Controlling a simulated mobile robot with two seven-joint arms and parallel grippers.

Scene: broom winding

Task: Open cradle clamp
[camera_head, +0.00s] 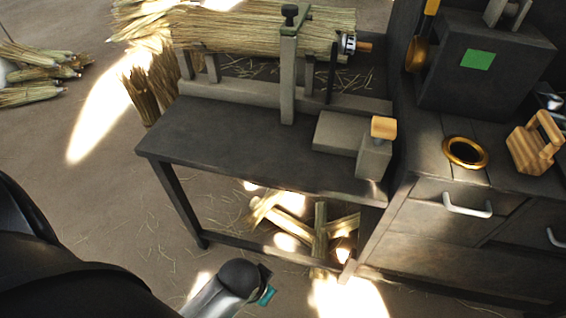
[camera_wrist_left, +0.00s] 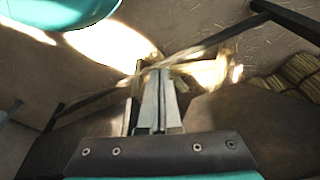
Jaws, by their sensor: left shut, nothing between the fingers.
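The cradle clamp (camera_head: 294,22) stands at the back of the dark workbench. It has a grey upright post, a green top bar and a black knob. The bar lies across a straw bundle (camera_head: 230,32) that rests lengthwise in the cradle; the clamp looks closed over it. My left gripper (camera_wrist_left: 158,78) is shut and empty in the left wrist view, with the floor and a bench frame beyond its fingers. It is well away from the clamp. Its fingers do not show clearly in the head view. My right gripper is not in view.
The workbench top (camera_head: 215,140) is clear at front left. A grey block with a wooden knob (camera_head: 383,128) stands at its right end. Straw bundles (camera_head: 35,75) lie at far left.

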